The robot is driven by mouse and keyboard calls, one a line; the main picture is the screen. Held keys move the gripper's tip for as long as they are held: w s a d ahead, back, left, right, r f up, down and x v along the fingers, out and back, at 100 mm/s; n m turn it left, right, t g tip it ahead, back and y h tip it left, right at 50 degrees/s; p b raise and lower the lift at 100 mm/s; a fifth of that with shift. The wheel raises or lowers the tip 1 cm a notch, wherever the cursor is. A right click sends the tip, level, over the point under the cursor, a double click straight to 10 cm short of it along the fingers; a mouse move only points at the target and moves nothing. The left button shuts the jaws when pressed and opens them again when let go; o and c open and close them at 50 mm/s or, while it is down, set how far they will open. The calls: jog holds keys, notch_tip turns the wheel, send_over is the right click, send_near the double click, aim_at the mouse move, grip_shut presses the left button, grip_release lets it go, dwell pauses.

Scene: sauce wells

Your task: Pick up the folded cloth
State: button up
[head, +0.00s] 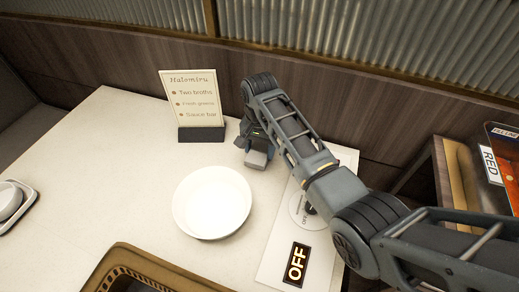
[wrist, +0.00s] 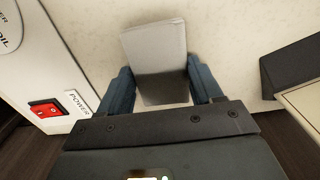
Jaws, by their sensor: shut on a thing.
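The folded cloth (wrist: 155,45) is a light grey, flat rectangle between the two blue fingers of my gripper (wrist: 161,82) in the wrist view. The fingers are shut on its two sides. In the head view, the cloth (head: 256,159) shows as a small pale block under my gripper (head: 255,143), behind the white bowl. The near part of the cloth is in shadow. I cannot tell whether it touches the table or is just above it.
A white bowl (head: 212,203) stands in front of my gripper. A menu card (head: 192,95) on a dark base is left of it. A white panel with an OFF sign (head: 297,264) lies right, under my arm. A red power switch (wrist: 46,108) shows left in the wrist view.

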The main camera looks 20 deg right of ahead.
aim_at(259, 151)
notch_tip(259, 151, up, 4)
jog(key=shift+f, duration=0.1)
jog(key=s+d+r, duration=0.5)
jog(key=d+r, duration=0.1)
jog(key=d, duration=0.4)
jog(key=shift+d+r+p, duration=0.25)
jog(key=shift+r+p, duration=0.15)
jog(key=o, duration=0.4)
jog(key=c, duration=0.3)
